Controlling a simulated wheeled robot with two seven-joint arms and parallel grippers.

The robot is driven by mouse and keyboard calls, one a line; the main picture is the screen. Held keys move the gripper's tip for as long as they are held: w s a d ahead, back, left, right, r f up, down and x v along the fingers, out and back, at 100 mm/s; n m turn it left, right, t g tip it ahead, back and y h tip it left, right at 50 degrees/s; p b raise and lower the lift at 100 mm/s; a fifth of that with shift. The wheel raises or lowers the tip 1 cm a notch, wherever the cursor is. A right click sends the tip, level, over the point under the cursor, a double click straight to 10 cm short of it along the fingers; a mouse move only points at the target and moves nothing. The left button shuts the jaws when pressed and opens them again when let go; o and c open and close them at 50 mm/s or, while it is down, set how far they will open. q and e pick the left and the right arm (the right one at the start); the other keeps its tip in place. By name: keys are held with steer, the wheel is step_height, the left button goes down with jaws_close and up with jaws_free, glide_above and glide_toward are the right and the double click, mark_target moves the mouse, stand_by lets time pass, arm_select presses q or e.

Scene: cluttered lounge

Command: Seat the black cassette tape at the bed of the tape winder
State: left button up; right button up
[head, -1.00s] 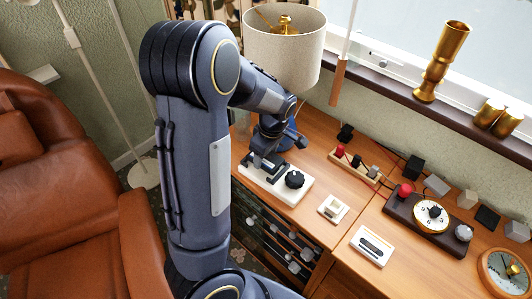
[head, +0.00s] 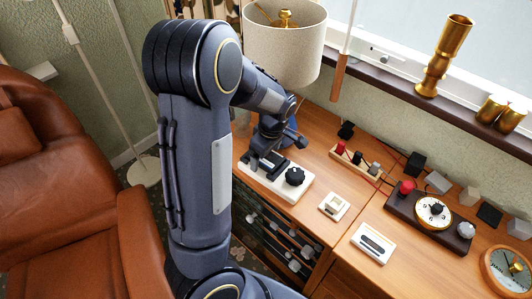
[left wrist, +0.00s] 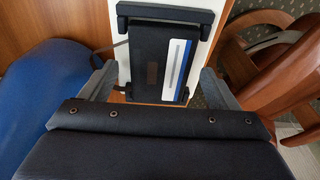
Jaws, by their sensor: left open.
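The tape winder (head: 262,187) is a white block with a black knob (head: 295,176), on the wooden cabinet top beside the lamp. In the left wrist view, its white base (left wrist: 203,42) carries a black bed with raised end brackets (left wrist: 165,16). The black cassette tape (left wrist: 150,62), with a white and blue label, lies between these brackets. I cannot tell whether it is fully down. My left gripper (left wrist: 158,76) is open, with one finger on each side of the cassette, apart from it. In the head view, this gripper (head: 264,160) is over the winder. My right gripper is not in view.
A lampshade (head: 285,45) stands close behind my arm. A small white block (head: 334,206), a white cassette-like item (head: 373,243), a wooden rack (head: 356,165) and a dark timer box (head: 405,208) lie to the right. A leather armchair (head: 70,220) is at left.

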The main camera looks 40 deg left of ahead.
mark_target(269, 160)
arm_select(q)
steer(key=shift+r, duration=0.1)
steer(key=r, duration=0.5)
steer(key=d+r+p, duration=0.1)
steer(key=r, duration=0.1)
steer(key=shift+d+r, duration=0.1)
steer(key=shift+r, duration=0.2)
